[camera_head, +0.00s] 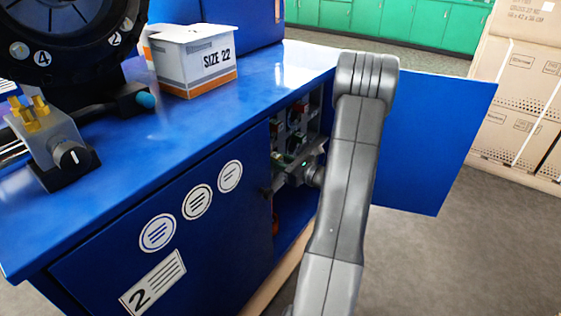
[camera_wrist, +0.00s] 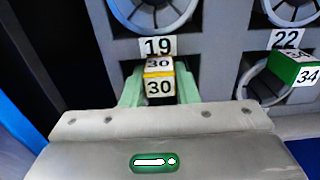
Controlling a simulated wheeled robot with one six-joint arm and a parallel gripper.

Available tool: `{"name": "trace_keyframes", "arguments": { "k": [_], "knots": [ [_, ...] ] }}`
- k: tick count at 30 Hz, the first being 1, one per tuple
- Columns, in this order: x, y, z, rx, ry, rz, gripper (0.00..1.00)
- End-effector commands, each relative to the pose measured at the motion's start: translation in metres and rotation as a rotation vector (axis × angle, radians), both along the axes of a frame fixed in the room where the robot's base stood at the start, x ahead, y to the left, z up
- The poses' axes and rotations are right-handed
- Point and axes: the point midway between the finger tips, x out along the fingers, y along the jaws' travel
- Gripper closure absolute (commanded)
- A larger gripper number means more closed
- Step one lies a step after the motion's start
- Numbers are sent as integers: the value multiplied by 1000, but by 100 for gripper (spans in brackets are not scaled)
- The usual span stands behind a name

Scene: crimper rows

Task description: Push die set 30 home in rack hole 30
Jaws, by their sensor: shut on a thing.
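My gripper (camera_wrist: 160,88) is shut on die set 30 (camera_wrist: 159,76), with a pale green finger on each side of it. The die set is a small block with a yellow band and white faces reading 30. It sits just below a rack plate marked 19 (camera_wrist: 159,46). The hole behind it is mostly hidden, so I cannot tell how deep it sits. No plate marked 30 shows. In the head view my gripper (camera_head: 291,172) reaches into the open blue cabinet, and the die set cannot be made out there.
The grey rack (camera_wrist: 215,55) has round holes. A green block marked 34 (camera_wrist: 298,70) sticks out below the plate marked 22 (camera_wrist: 288,39). The blue cabinet door (camera_head: 425,145) stands open at right. A SIZE 22 box (camera_head: 195,65) stands on the blue top.

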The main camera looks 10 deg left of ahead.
Motion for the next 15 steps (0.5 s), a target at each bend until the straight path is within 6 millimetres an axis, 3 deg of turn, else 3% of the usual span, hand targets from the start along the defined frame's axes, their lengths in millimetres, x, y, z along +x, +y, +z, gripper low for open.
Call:
{"name": "trace_keyframes", "arguments": {
  "k": [1,2,5,15],
  "knots": [
    [1,1,3,3,-5,0,100],
    [1,1,3,3,-5,0,67],
    [1,1,2,3,-3,0,47],
    [-1,-2,-1,-2,3,-1,47]
  ]
}}
